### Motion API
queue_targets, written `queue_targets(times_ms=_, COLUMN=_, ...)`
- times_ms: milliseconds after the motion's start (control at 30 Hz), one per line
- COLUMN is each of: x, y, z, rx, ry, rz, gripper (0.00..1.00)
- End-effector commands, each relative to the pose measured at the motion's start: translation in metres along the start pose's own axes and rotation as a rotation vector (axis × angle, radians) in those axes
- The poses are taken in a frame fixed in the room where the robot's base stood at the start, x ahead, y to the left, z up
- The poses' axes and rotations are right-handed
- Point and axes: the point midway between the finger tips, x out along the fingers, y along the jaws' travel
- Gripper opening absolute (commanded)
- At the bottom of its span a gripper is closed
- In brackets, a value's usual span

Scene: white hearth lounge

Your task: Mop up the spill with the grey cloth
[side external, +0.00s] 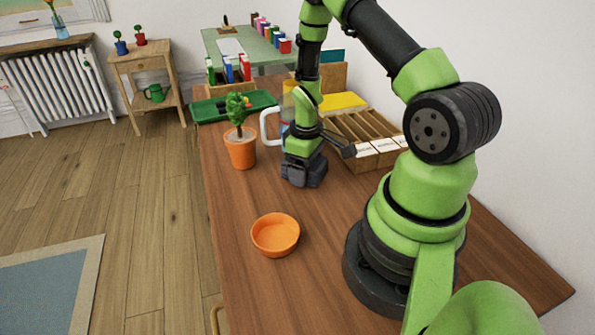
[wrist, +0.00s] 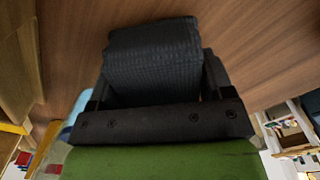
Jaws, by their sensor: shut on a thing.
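My gripper (side external: 303,158) points down low over the wooden table, to the right of the potted plant. It is shut on the dark grey cloth (wrist: 155,58), a folded, ribbed block that fills the space between the fingers in the wrist view. The cloth (side external: 302,174) also shows under the fingers in the side view, at or just above the table top; I cannot tell if it touches. I see no spill in either view; the cloth and gripper may cover it.
A plant in an orange pot (side external: 240,148) stands left of my gripper, and an orange bowl (side external: 275,236) in front. A clear jug (side external: 270,126) is close behind. A wooden divided box (side external: 365,135) is to the right. A green tray (side external: 205,111) lies farther back.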

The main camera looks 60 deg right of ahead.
Motion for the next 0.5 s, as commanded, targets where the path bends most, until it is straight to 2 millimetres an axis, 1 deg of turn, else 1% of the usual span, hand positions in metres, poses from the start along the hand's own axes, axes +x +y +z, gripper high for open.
queue_targets(times_ms=67, x=-0.018, y=0.0, z=-0.002, rx=-0.002, ry=0.007, rz=0.005, gripper=0.44)
queue_targets(times_ms=500, x=-0.057, y=-0.001, z=-0.001, rx=-0.002, ry=0.004, rz=0.002, gripper=0.44)
